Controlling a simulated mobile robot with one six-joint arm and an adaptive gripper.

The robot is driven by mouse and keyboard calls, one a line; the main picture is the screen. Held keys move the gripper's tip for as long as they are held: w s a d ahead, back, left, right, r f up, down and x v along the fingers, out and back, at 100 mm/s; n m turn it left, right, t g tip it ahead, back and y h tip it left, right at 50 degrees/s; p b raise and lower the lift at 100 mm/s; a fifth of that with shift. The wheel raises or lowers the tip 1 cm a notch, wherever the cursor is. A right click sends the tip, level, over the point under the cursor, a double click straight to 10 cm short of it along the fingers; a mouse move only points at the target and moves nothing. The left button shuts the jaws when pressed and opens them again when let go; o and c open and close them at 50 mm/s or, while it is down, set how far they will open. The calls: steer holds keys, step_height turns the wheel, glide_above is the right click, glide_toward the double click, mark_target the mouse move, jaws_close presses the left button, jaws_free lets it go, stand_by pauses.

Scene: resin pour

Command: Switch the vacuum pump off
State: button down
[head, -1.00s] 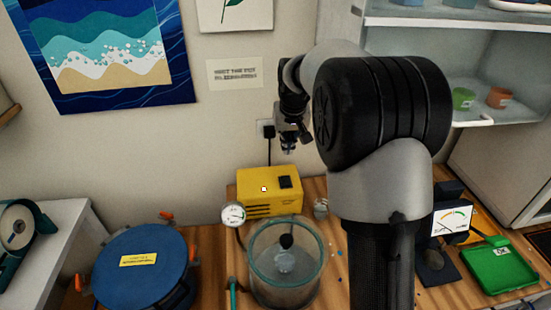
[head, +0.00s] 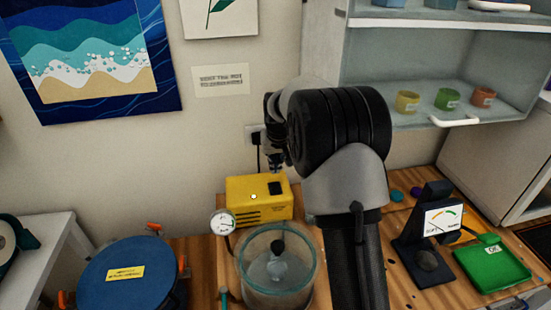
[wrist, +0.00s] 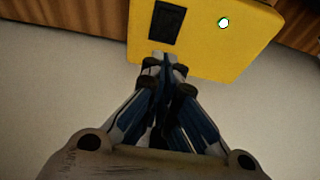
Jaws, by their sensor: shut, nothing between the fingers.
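The vacuum pump (head: 245,208) is a yellow box standing on the wooden bench against the wall. Its black switch (head: 275,187) sits on the top face, beside a small bright lamp (head: 254,196). My gripper (head: 277,166) is shut and empty, just above the switch and partly hidden by my arm. In the wrist view the shut fingertips (wrist: 163,60) overlap the edge of the pump (wrist: 200,50), close to the near end of the switch (wrist: 166,22). The lamp (wrist: 223,22) glows white-green. I cannot tell whether the fingertips touch the pump.
A round gauge (head: 222,222) and a glass chamber (head: 247,275) stand in front of the pump. A blue lidded pot (head: 150,290) is at the left. A dial meter (head: 442,217) and a green tray (head: 505,277) are at the right. A plug (head: 256,134) sits in the wall behind.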

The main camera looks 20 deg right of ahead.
mark_target(274, 183)
steer(key=x, duration=0.2)
steer(key=b+x, duration=0.1)
steer(key=x, duration=0.3)
steer(key=shift+s+a+f, duration=0.1)
steer(key=shift+s, duration=0.35)
steer(key=shift+w+f, duration=0.15)
steer(key=shift+f, duration=0.3)
steer(key=shift+s+a+r, duration=0.15)
steer(key=shift+s+r, duration=0.1)
steer(key=shift+s, duration=0.55)
steer(key=shift+w+r, duration=0.1)
steer(key=shift+r, duration=0.25)
steer(key=v, duration=1.1)
